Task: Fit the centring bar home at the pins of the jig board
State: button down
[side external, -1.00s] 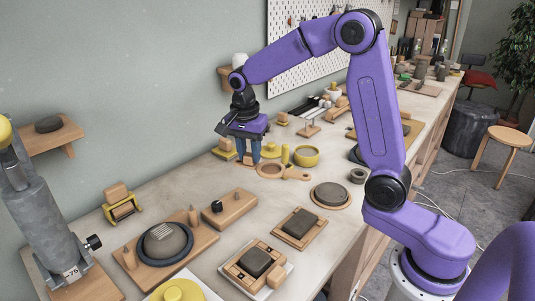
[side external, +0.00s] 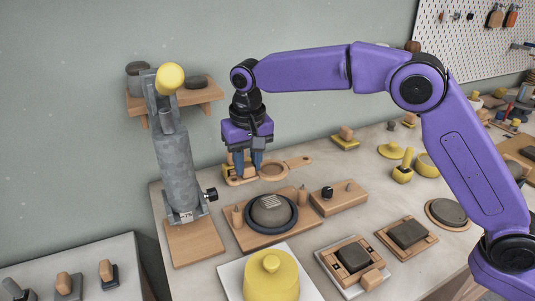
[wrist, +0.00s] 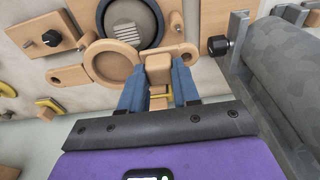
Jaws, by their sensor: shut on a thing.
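The centring bar (side external: 295,163) is a flat wooden bar with a large ring and a hole at each end. My gripper (side external: 249,169) is shut on its wooden grip block, which shows between the blue fingers in the wrist view (wrist: 158,68). The bar appears held above the bench, just behind the jig board. The jig board (side external: 232,238) is a wooden board with an upright pin at each end (side external: 237,215) (side external: 303,195). A grey disc in a dark ring (side external: 270,210) sits between the pins. In the wrist view the bar is apart from the visible pin (wrist: 177,20).
A grey press-like column (side external: 178,165) with a black knob stands left of the jig board. A wooden block with a black knob (side external: 338,199) lies right of it. A yellow domed piece (side external: 271,277) is in front. A yellow-trimmed wooden piece is partly hidden behind my gripper.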

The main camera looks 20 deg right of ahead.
aim_at(248, 176)
jog(key=shift+f, duration=0.1)
dwell(0.3)
jog(key=shift+f, duration=2.7)
jog(key=shift+f, duration=0.45)
jog(key=shift+f, duration=1.05)
jog(key=shift+f, duration=0.15)
jog(key=c, duration=0.7)
grip_release()
jog(key=shift+a, duration=0.1)
jog(key=shift+c, duration=0.2)
jog(key=shift+s, duration=0.1)
